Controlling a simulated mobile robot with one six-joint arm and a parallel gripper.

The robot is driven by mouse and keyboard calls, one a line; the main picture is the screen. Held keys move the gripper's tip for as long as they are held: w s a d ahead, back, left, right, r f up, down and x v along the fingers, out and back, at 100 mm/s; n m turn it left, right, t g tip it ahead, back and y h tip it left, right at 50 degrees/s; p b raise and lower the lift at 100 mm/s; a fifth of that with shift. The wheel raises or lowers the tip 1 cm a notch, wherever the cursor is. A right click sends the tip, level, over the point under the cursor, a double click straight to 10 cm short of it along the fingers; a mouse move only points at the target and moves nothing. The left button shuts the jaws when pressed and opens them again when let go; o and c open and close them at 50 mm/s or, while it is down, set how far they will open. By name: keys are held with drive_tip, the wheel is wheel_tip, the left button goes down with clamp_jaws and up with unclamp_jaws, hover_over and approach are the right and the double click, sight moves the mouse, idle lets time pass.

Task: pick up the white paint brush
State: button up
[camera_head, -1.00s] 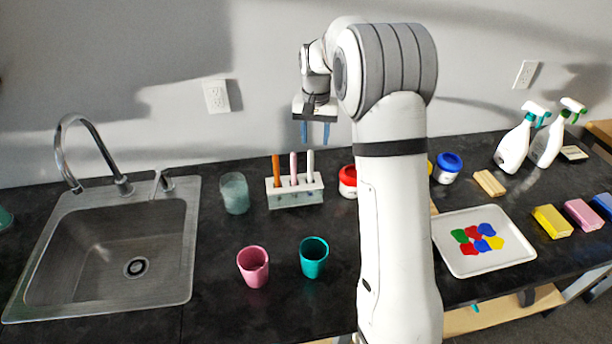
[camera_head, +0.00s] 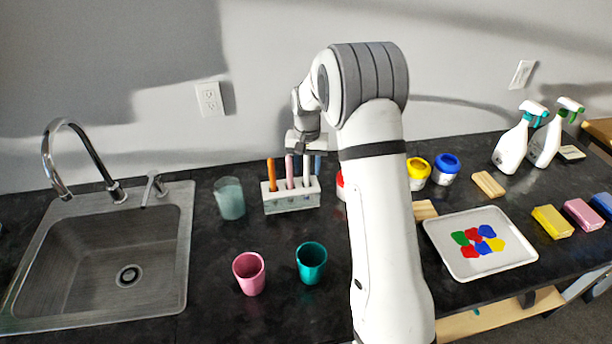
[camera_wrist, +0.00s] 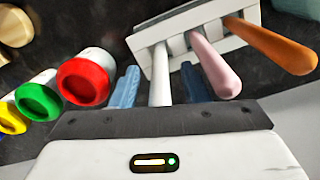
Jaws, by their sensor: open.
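The white paint brush (camera_head: 306,170) stands upright in a white brush holder (camera_head: 291,205), at the right end of a row with a pink brush (camera_head: 289,172) and an orange brush (camera_head: 271,175). My gripper (camera_head: 307,160) is open at the upper part of the white brush. In the wrist view, the white brush (camera_wrist: 159,75) shows between the two blue fingertips of my gripper (camera_wrist: 160,86). The pink brush (camera_wrist: 215,65) is just beyond the fingertip on the right. I cannot tell whether either finger touches the white brush.
A glass cup (camera_head: 229,198) stands left of the holder. Pink (camera_head: 249,273) and teal (camera_head: 311,263) cups stand in front. Red (camera_wrist: 83,80), yellow (camera_head: 418,172) and blue (camera_head: 446,168) paint pots stand to the right. A sink (camera_head: 110,250) is at left and a paint tray (camera_head: 480,275) at right.

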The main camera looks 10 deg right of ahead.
clamp_jaws()
idle(0.4)
